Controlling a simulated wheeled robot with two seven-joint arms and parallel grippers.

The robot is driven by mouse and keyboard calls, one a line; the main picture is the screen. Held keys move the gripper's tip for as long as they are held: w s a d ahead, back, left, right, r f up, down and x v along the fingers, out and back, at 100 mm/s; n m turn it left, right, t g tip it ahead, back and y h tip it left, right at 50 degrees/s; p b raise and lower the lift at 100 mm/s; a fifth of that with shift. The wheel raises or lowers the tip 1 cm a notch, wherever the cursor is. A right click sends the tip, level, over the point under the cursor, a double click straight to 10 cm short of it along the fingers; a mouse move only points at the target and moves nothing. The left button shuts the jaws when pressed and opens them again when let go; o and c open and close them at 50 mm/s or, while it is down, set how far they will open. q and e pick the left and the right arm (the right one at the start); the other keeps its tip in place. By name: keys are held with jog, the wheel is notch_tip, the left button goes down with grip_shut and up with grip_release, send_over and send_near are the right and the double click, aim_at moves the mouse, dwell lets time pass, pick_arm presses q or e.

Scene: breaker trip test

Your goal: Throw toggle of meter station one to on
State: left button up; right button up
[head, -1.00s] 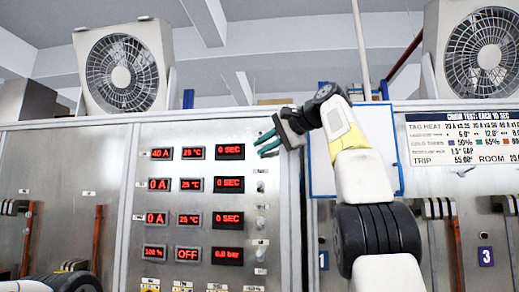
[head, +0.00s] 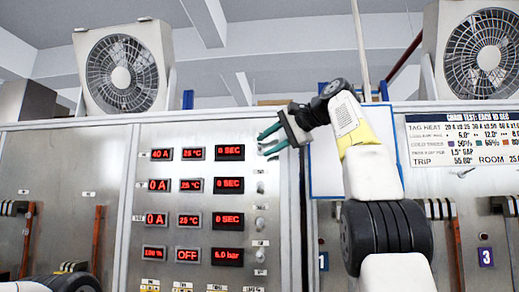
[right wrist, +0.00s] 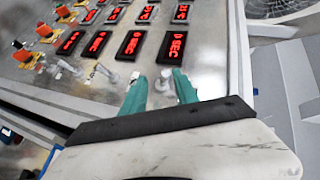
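The steel meter panel (head: 130,200) shows rows of red displays, with small toggles in a column to their right. The top row reads 40 A, 25 °C and 0 SEC (head: 230,152). My right gripper (head: 265,144) is beside this top row, its teal fingers open and pointing left. The fingers hide the toggle area there in the head view. In the right wrist view a small metal toggle (right wrist: 165,80) shows between and beyond the open fingertips (right wrist: 160,82), below the nearest 0 SEC display. Its lever position is unclear. My left gripper is out of view.
Lower toggles (head: 260,222) continue down the panel. Orange-handled parts (right wrist: 45,32) show in the wrist view. A white board (head: 330,165) with a blue frame is behind my right arm. Two fans (head: 122,73) stand on top, and a chart (head: 462,140) hangs at right.

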jog(key=v, duration=0.5)
jog(key=shift+s+d+r, duration=0.15)
jog(key=shift+s+d, duration=0.1)
dwell(0.5)
jog(key=s+d+f+h, duration=0.3)
jog(key=d+f, duration=0.3)
jog(key=f, duration=0.5)
jog(key=s+a+f+n+g+h, duration=0.1)
jog(key=s+f+n, duration=0.1)
jog(key=s+f, duration=0.5)
jog(key=s+a+f+n+g+h, duration=0.1)
jog(key=s+f, duration=0.6)
jog(key=f, duration=1.2)
jog(key=s+a+f+n+g+h, duration=0.2)
jog(key=s+f+n, duration=0.2)
jog(key=s+f, duration=0.4)
notch_tip(320, 180, down, 5)
jog(key=shift+f+h, duration=0.15)
jog(key=shift+h, duration=0.15)
jog(key=shift+s, duration=0.1)
